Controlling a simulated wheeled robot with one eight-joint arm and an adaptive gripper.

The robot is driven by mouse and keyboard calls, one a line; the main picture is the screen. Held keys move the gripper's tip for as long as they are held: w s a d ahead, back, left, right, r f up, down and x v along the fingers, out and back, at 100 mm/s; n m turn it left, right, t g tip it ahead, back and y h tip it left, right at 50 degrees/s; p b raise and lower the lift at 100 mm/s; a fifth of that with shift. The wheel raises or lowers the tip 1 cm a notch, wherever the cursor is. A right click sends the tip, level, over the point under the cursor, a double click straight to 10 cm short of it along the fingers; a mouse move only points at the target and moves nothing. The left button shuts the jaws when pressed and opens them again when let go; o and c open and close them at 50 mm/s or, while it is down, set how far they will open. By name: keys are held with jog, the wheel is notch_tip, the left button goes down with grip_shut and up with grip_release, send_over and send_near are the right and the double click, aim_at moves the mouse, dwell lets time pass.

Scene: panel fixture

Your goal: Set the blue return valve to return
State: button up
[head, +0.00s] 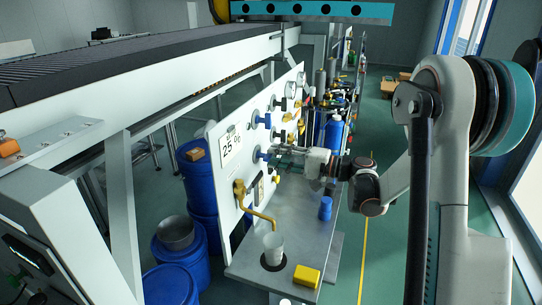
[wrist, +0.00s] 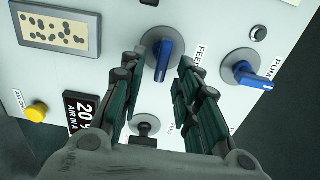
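In the wrist view, a blue valve handle (wrist: 163,62) on a round grey base sits between the fingertips of my gripper (wrist: 160,68). The text beside it seems to read FEED. A second blue handle (wrist: 253,78) is to the right, near a label reading PUMP. I cannot read a return label, so I cannot tell which handle is the return valve. My gripper is open, with visible gaps on both sides of the handle. In the head view, my gripper (head: 280,155) is at the panel, close to a blue knob (head: 260,155); several blue knobs line the panel.
The white panel (head: 228,170) stands above a grey shelf (head: 285,223) holding a white cup (head: 273,248), a yellow block (head: 306,276) and a blue cup-like object (head: 325,208). A brass spout (head: 241,193) projects below my gripper. A yellow button (wrist: 37,111) is left in the wrist view.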

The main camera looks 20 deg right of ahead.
jog(key=v, duration=0.9)
